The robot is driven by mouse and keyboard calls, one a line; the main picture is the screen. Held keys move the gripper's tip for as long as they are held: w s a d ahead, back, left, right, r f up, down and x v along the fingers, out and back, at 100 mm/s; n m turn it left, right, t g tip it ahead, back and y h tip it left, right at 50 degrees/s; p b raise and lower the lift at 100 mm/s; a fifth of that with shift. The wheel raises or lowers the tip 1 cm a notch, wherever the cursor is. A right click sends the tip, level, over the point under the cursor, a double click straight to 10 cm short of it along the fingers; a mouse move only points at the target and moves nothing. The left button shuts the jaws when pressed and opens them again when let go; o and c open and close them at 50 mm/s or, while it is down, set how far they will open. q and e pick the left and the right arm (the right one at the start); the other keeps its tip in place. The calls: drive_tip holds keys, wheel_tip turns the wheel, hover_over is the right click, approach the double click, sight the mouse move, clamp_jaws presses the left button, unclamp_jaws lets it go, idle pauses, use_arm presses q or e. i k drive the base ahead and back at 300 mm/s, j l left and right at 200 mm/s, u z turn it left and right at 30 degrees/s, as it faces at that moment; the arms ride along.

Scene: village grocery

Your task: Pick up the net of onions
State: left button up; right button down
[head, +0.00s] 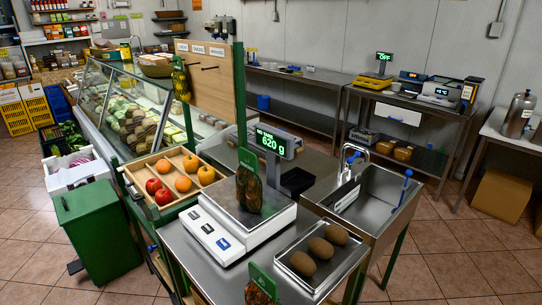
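A net with a green header card (248,188) stands on the platform of the white weighing scale (222,241). Its contents look dark brown, and the scale's display (272,142) reads 620 g. A second net with a green card (262,288) shows at the bottom edge, partly cut off, with reddish-brown contents. A third net (181,80), more yellow, hangs at the wooden board. I cannot tell for sure from the picture which net holds onions. Neither of my grippers is in view.
A metal tray (334,275) with brown oval items lies right of the scale. A wooden tray (131,184) of apples and oranges is behind left. A sink (385,187) is at the right, a green bin (98,232) at the left. Tiled floor is open at the right.

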sight(250, 192)
drive_tip(key=u, duration=0.25)
drive_tip(key=i+l+u, duration=0.15)
drive_tip(key=l+u, duration=0.25)
drive_tip(key=l, duration=0.35)
drive_tip(key=i+l+u, duration=0.1)
drive_tip(key=l+u, duration=0.35)
drive_tip(key=l, duration=0.3)
